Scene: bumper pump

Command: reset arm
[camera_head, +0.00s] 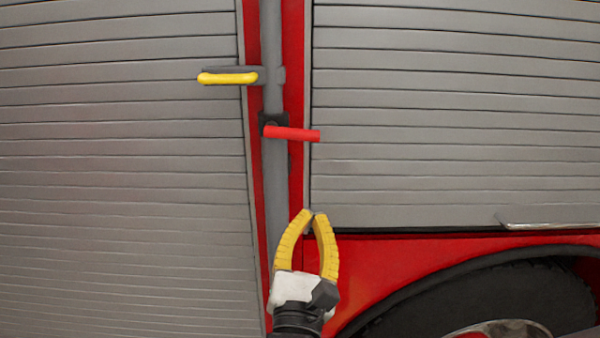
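My gripper (313,213) is at the lower middle of the head view, with two yellow curved fingers pointing up. The fingertips come together at the top and a gap shows lower down between the fingers. I see nothing held in it. The fingertips are below a red lever (292,134) on the grey vertical post, and clear of it in the picture. A yellow handle (228,78) sticks out to the left higher on the same post.
Grey roller shutters stand on the left (120,170) and right (450,120), with red vehicle bodywork (385,265) between and below. The grey post (275,190) runs vertically. A dark tyre (480,305) is at bottom right, and a metal bar handle (550,225) is on the right shutter.

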